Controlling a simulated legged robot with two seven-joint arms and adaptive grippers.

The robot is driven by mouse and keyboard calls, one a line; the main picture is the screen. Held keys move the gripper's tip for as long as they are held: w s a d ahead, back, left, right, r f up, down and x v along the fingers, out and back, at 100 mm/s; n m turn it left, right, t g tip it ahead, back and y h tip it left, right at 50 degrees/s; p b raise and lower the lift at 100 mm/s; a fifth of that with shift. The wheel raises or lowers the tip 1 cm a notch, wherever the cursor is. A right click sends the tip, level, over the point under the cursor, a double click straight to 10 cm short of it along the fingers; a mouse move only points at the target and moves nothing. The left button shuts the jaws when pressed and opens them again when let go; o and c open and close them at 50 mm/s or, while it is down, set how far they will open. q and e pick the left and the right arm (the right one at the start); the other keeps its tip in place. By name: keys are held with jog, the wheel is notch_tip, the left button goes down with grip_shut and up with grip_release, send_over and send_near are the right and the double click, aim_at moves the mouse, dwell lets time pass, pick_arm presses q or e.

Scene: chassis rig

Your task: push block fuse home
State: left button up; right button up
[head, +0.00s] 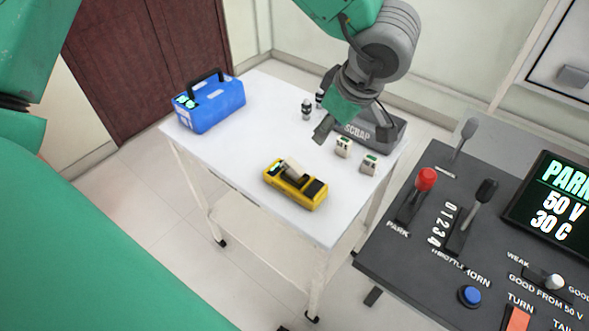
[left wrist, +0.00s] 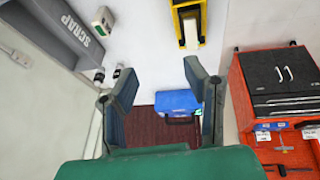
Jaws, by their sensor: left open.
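A yellow unit (head: 309,199) lies on the white table, with a pale block (head: 293,169) set in its top, looking tilted. I cannot tell how deep the block sits. In the left wrist view the yellow unit (left wrist: 202,8) and the pale block (left wrist: 190,32) show at the top, beyond the fingers. Two small white-and-green blocks (head: 343,147) (head: 369,164) stand on the table right of the yellow unit. My left gripper (head: 326,127) is over the table, behind and apart from the yellow unit. Its fingers (left wrist: 157,76) are open and empty. My right gripper is not in view.
A grey SCRAP bin (head: 385,131) stands at the table's back right, near my left gripper. Small dark-topped items (head: 307,109) stand beside it. A blue case (head: 214,109) is at the left corner. A control console (head: 410,245) is at right. A red tool chest (left wrist: 245,105) shows too.

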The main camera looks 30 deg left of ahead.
pick_arm(q)
jog(key=s+a+g, duration=0.2)
jog(key=s, duration=0.1)
jog(key=b, duration=0.1)
send_over(294, 164)
jog(key=d, duration=0.3)
jog(key=f, duration=0.6)
jog(key=shift+a+f, duration=0.25)
jog(key=shift+f, duration=0.05)
jog(key=shift+a+f, duration=0.15)
jog(key=shift+f, duration=0.5)
jog(key=x, duration=0.2)
jog(key=a+b+x, duration=0.1)
jog(key=x, duration=0.1)
jog(key=shift+a+f, duration=0.1)
jog(key=shift+w+a+f, duration=0.1)
jog(key=shift+a+f, duration=0.1)
jog(key=shift+f, duration=0.1)
jog(key=shift+d+r, duration=0.1)
jog(key=shift+d, duration=0.15)
grip_shut()
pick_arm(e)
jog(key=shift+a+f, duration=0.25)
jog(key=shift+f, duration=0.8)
